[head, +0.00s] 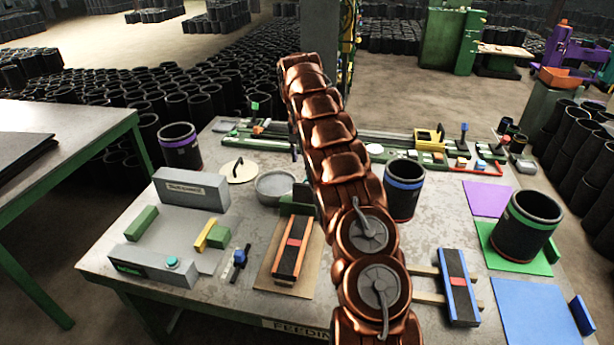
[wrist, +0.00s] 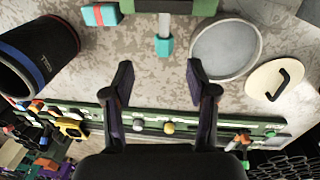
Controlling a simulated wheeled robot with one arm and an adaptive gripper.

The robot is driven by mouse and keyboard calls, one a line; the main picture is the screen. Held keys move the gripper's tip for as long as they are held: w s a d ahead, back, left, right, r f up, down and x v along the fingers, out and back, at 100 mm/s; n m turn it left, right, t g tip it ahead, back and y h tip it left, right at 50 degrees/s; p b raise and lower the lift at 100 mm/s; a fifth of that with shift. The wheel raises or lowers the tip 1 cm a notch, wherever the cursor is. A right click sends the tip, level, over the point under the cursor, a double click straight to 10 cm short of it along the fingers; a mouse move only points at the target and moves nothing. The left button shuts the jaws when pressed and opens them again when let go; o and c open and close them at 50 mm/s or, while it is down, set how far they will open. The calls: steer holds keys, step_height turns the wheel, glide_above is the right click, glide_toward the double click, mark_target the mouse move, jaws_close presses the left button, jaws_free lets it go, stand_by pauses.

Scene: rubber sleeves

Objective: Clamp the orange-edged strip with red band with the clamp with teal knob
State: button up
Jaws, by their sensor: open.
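The orange-edged strip with a red band (head: 292,246) lies on a tan board on the table, left of my arm in the head view. Just behind it stands a green clamp (head: 303,196), partly covered by my arm. In the wrist view a green body (wrist: 199,7) at the top edge carries a grey rod ending in a teal knob (wrist: 163,47). My gripper (wrist: 160,84) is open and empty, with the teal knob beyond its fingertips, midway between them. The gripper is hidden behind my arm in the head view. The strip is not visible in the wrist view.
A grey bowl (head: 275,185) stands beside the clamp. A blue-banded sleeve (head: 404,190) stands to the right. A second strip, blue-edged with a red band (head: 458,287), lies at front right. A grey device with a teal button (head: 150,266) is at left. A green rail (wrist: 270,122) runs behind.

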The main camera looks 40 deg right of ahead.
mark_target(306, 188)
steer(key=shift+w+d+f, duration=0.2)
steer(key=shift+w+f, duration=0.25)
steer(key=shift+f, duration=0.15)
steer(key=shift+w+d+f, duration=0.15)
steer(key=shift+w+f, duration=0.25)
steer(key=shift+f, duration=0.35)
steer(key=shift+d+f+p, duration=0.1)
steer(key=shift+f+p, duration=0.05)
steer(key=shift+p, duration=0.15)
steer(key=shift+s+d+f+p, duration=0.15)
steer(key=shift+f+p, duration=0.35)
steer(key=shift+f, duration=0.8)
steer(key=shift+s+d+f+p, duration=0.1)
steer(key=shift+f+p, duration=0.35)
steer(key=shift+f, duration=0.8)
steer(key=shift+s+d+f+p, duration=0.15)
steer(key=shift+f+p, duration=0.35)
steer(key=shift+f, duration=0.8)
steer(key=shift+c, duration=0.2)
jaws_close()
